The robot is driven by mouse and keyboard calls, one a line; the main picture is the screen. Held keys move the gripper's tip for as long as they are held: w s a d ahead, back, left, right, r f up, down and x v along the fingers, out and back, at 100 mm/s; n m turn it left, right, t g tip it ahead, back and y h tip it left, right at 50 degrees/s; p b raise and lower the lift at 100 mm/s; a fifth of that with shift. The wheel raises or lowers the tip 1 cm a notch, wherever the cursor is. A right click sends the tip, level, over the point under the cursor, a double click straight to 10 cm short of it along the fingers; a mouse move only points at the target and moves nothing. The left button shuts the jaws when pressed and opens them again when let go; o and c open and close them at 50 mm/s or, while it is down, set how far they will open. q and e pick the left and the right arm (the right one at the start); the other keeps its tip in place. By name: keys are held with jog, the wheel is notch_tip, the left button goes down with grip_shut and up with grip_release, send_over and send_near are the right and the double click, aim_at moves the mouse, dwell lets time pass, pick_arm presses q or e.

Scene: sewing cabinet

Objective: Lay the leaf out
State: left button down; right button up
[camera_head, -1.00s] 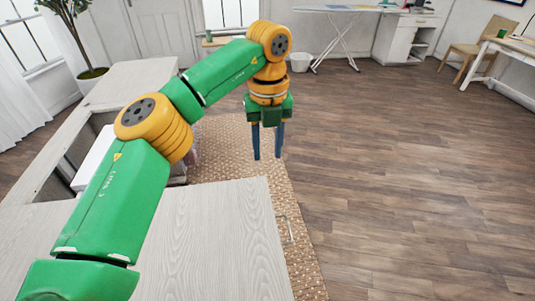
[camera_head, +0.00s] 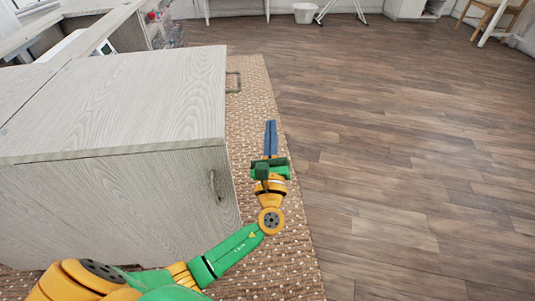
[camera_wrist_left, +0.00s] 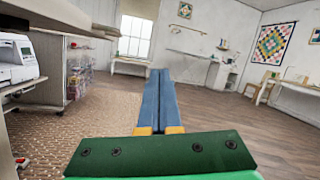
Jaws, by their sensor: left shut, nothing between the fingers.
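The sewing cabinet's pale grey wood top panel (camera_head: 130,95) lies flat at the left of the head view, with a long seam along its left side. A grey wood panel (camera_head: 120,205) with a handle (camera_head: 214,185) stands upright below its near edge. I cannot tell for certain which board is the leaf. In the left wrist view a board's underside (camera_wrist_left: 55,10) overhangs at the upper left. My left gripper (camera_head: 270,124) is shut and empty, to the right of the cabinet, apart from it and pointing away. It also shows in the wrist view (camera_wrist_left: 159,72). My right gripper is out of view.
A second handle (camera_head: 233,82) sticks out at the top's right side. A woven rug (camera_head: 262,92) lies under my left gripper. A white sewing machine (camera_wrist_left: 15,60) and clear bins (camera_wrist_left: 80,72) stand at the left. The wood floor (camera_head: 410,160) at the right is open.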

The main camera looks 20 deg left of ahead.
pick_arm(q)
jog(key=s+a+f+n+g+y, duration=0.1)
jog(key=s+a+f+g+y, duration=0.2)
jog(key=w+a+r+p, duration=0.1)
jog(key=w+a+r, duration=0.5)
jog(key=w, duration=0.1)
jog(key=shift+w+a, duration=0.2)
jog(key=shift+a, duration=0.2)
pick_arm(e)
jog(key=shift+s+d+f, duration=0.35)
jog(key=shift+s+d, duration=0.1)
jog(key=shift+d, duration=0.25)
pick_arm(q)
jog(key=shift+r, duration=0.1)
